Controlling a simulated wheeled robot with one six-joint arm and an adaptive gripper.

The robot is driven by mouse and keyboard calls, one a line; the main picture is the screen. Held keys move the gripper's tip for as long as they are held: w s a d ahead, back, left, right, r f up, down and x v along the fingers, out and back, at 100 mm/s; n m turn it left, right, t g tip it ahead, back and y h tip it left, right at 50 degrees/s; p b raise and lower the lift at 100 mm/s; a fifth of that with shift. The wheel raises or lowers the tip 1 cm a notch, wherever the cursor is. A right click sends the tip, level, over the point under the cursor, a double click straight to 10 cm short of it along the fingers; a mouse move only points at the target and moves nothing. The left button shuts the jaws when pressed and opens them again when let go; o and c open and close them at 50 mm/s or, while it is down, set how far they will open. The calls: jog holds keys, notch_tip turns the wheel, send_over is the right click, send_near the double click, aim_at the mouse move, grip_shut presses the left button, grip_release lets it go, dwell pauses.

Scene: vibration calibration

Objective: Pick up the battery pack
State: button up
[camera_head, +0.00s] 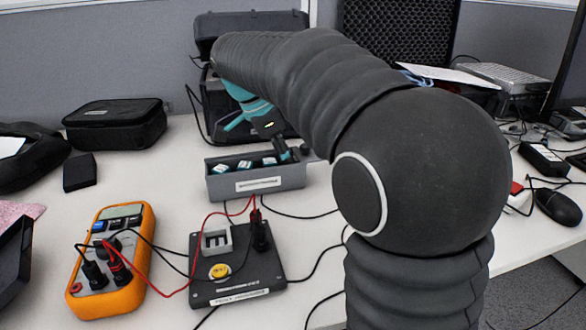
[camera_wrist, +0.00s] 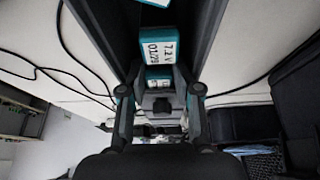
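Several small teal-and-white battery packs sit in a grey tray (camera_head: 217,188) on the table. In the head view I see a left pack (camera_head: 222,169), a middle pack (camera_head: 245,164) and a right pack (camera_head: 269,161). In the wrist view, a pack with a printed white label (camera_wrist: 158,50) lies between the tray's long dark walls (camera_wrist: 205,30). A further pack (camera_wrist: 158,77) shows closer to my fingers. My gripper (camera_wrist: 160,104) is open, its fingers apart on either side of the view. In the head view it is above the tray's right end, partly hidden by my arm.
A black test box (camera_head: 235,280) with a yellow button and a small slotted holder (camera_head: 216,241) stands in front of the tray. An orange multimeter (camera_head: 118,262) is at left, with red and black leads crossing the table. A black case (camera_head: 115,122) lies behind.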

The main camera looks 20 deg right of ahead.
jog(key=shift+f, duration=0.15)
grip_shut()
jog(key=shift+a, duration=0.1)
